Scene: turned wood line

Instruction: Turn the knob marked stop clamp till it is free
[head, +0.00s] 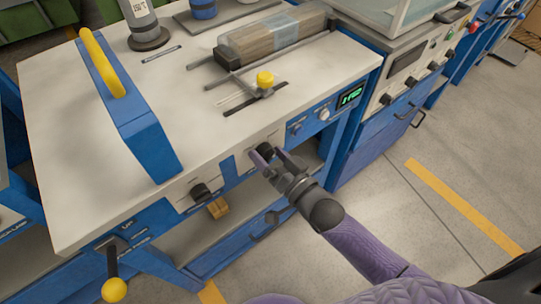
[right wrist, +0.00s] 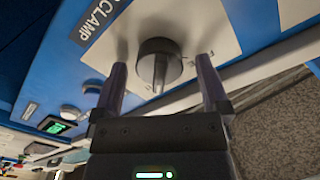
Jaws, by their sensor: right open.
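A dark round knob (right wrist: 158,62) with a raised grip bar sits on a pale plate in the right wrist view. The end of a label (right wrist: 98,20) beside it reads "CLAMP"; the word before it is cut off. My right gripper (right wrist: 160,72) is open, with one finger on each side of the knob and gaps between. In the head view my right gripper (head: 269,157) is at the bench's front panel, partly covering this knob (head: 265,149). My left gripper is not in view.
Another dark knob (head: 200,191) is on the same front panel, to the left. A yellow-ended lever (head: 115,289) hangs at the left corner. A blue guard with yellow handle (head: 101,62) stands on the bench top (head: 60,150). A green display (head: 350,97) is to the right.

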